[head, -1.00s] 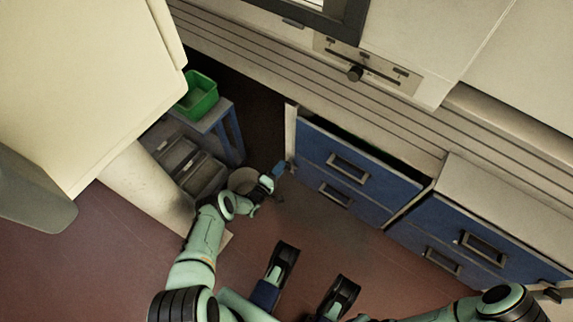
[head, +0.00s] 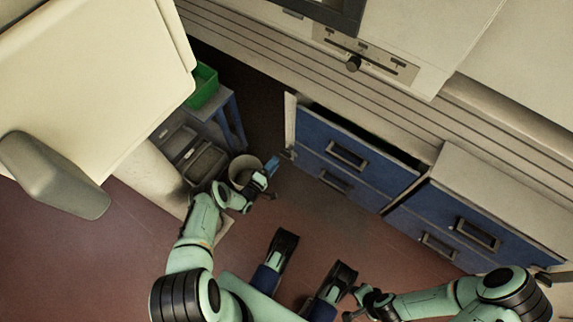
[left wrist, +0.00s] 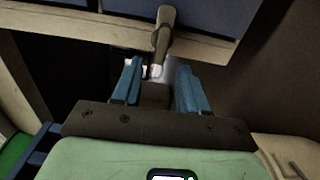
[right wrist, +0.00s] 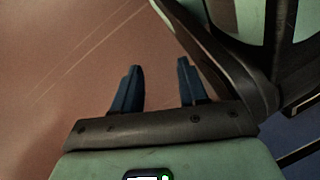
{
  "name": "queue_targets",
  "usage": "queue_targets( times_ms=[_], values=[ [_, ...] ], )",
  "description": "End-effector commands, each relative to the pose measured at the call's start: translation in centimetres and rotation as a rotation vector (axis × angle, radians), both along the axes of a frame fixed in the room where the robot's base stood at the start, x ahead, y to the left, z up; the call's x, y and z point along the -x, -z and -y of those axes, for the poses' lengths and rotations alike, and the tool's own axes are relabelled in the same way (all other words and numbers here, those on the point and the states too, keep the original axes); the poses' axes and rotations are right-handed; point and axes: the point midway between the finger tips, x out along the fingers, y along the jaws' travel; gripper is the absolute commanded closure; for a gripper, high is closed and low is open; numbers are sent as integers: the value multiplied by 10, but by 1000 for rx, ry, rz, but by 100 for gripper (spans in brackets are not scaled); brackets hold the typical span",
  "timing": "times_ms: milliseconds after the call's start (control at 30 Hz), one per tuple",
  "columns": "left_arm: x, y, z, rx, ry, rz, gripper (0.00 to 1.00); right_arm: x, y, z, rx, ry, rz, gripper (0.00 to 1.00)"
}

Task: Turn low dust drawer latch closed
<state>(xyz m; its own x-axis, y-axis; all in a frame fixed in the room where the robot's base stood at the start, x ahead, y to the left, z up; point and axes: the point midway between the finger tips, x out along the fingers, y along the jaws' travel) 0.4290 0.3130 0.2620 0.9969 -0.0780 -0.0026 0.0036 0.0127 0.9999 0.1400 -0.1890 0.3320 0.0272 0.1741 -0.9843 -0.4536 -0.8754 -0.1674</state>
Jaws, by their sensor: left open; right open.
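The latch (left wrist: 163,35) is a grey-brown lever on the frame edge beside the blue drawer front (left wrist: 205,12). In the left wrist view it points down toward the gap between my left fingers, near their tips. In the head view the latch (head: 288,154) is small, at the left end of the blue drawer unit (head: 350,160). My left gripper (head: 273,165) is open just left of it. Its blue fingers show in the left wrist view (left wrist: 158,85); contact with the latch cannot be told. My right gripper (right wrist: 155,88) is open and empty above the red floor, away from the drawers.
A round bin (head: 245,168) stands close by my left forearm. Grey crates (head: 205,163) and a blue stand with a green bin (head: 205,88) are behind it. A second blue drawer unit (head: 470,225) is at right. Red floor (head: 310,215) lies open before the drawers.

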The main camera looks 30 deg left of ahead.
Motion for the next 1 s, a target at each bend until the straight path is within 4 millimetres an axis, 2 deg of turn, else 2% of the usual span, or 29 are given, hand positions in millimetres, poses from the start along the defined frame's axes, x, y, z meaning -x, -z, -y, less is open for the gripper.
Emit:
queue_targets(
  times_ms=[33, 200, 400, 567, 1000],
  values=[
    [14, -3, -1, 2, -1, -3, 57, -9, -10, -1, 1, -3, 31, 57],
    [49, -3, -4, 1, -1, -1, 57, -29, -24, -4, 5, -8, 97, 57],
    [74, -2, -5, -1, 1, 0, 57, -40, -32, -6, 7, -10, 135, 57],
    [79, -2, -5, -2, 1, 2, 57, -43, -34, -6, 8, -10, 143, 57],
    [79, -2, -5, -2, 2, 2, 57, -42, -33, -6, 7, -9, 142, 57]
  ],
)
